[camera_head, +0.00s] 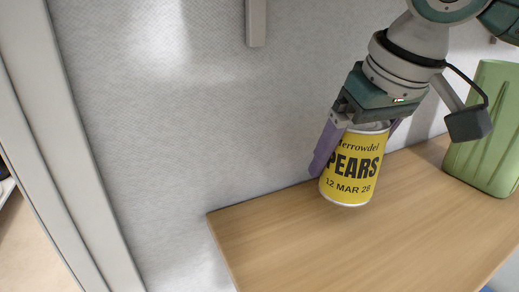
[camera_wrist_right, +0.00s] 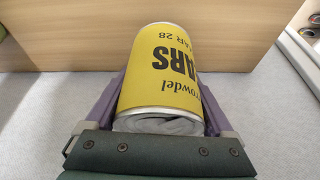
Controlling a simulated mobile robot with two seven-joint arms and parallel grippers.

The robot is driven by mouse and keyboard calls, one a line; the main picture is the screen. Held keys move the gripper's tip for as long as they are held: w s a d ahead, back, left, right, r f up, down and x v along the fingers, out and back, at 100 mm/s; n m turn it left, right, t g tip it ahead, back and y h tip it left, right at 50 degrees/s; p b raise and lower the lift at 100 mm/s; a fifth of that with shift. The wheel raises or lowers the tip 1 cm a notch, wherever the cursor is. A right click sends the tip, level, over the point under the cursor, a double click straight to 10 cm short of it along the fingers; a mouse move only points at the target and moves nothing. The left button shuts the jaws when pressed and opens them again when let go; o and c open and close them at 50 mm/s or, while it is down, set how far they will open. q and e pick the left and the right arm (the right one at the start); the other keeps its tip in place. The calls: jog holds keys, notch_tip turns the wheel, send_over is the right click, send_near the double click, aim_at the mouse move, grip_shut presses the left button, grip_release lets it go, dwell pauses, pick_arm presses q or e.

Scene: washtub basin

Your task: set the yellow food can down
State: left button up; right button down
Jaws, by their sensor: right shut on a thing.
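The yellow food can (camera_head: 350,172) has a black "PEARS" label and a silver rim. It is upright, with its base at or just above the wooden surface (camera_head: 300,240) near the left end; I cannot tell whether it touches. My right gripper (camera_head: 355,160) comes from above and is shut on the can, with purple fingers on both sides. In the right wrist view the can (camera_wrist_right: 165,70) sits between the purple fingers, its far end close to the wood (camera_wrist_right: 60,50). My left gripper is not in view.
A green ribbed container (camera_head: 487,130) stands on the wooden surface to the right of the can. A pale textured wall (camera_head: 180,120) is behind. The wood in front of the can is clear. A light upright frame (camera_head: 60,150) is at the left.

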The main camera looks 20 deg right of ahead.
aim_at(337, 173)
jog(key=shift+w, duration=0.65)
notch_tip(337, 173, down, 3)
jog(key=shift+f+p, duration=0.1)
jog(key=shift+p, duration=0.2)
jog(key=shift+f, duration=0.15)
jog(key=shift+f, duration=0.15)
grip_release()
